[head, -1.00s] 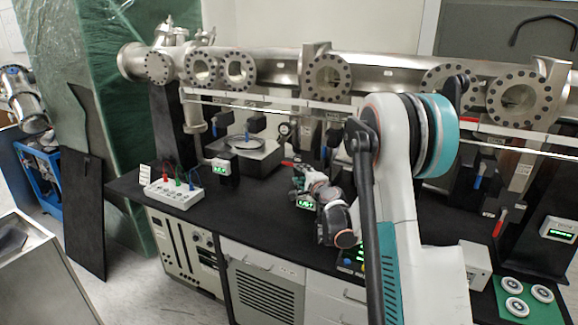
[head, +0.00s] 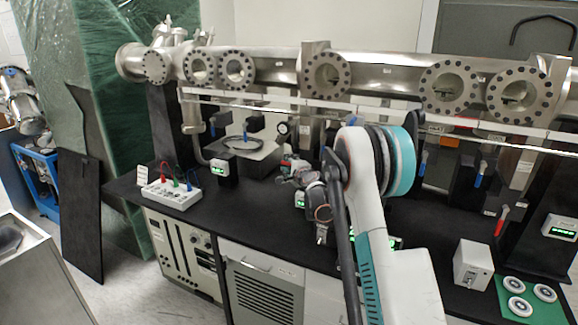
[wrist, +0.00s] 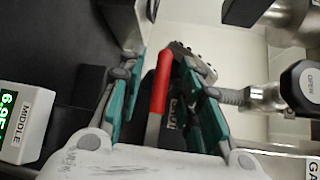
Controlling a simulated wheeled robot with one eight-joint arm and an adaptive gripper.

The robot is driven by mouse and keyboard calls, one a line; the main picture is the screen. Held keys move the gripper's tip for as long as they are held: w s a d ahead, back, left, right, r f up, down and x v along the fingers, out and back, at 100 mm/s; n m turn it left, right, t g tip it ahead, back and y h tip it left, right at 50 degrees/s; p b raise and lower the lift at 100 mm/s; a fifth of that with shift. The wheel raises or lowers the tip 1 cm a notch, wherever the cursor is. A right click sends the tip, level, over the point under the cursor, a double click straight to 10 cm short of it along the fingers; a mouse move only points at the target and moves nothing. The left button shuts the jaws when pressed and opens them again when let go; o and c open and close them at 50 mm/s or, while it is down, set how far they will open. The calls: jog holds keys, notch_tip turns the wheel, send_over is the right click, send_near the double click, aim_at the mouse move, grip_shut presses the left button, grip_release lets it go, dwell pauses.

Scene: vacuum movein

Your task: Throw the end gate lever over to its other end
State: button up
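A lever with a red grip (wrist: 161,82) stands between the fingers of my gripper (wrist: 160,75) in the wrist view. The fingers are open on both sides of it. A dark gap shows on its left; whether the right finger touches it I cannot tell. In the head view my gripper (head: 287,168) is small and partly hidden by my arm, low in front of the beam pipe. Another red-handled lever (head: 502,220) hangs at the right, away from my gripper. I can read no label marking either lever as the end gate.
A readout box marked MIDDLE (wrist: 22,122) stands left of my gripper. A round knob marked OPEN (wrist: 303,84) is at the right. The flanged steel pipe (head: 285,70) runs above the black bench (head: 215,205). A white socket box (head: 172,192) stands at the left.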

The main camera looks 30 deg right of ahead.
grip_shut()
jog(key=shift+f+g, duration=0.15)
jog(key=shift+g, duration=0.15)
jog(key=s+d+f+n+g+h+p, duration=0.1)
jog(key=s+d+f+n+g+h, duration=0.1)
jog(key=g, duration=0.4)
jog(key=s+d+f+n+g+h+p, duration=0.1)
jog(key=s+d+f+n+g+h, duration=0.1)
jog(key=n+g, duration=0.4)
jog(key=shift+s+d+f+n+g+h, duration=0.15)
jog(key=shift+s+f+n+g+h, duration=0.15)
jog(key=shift+s+f+h, duration=0.8)
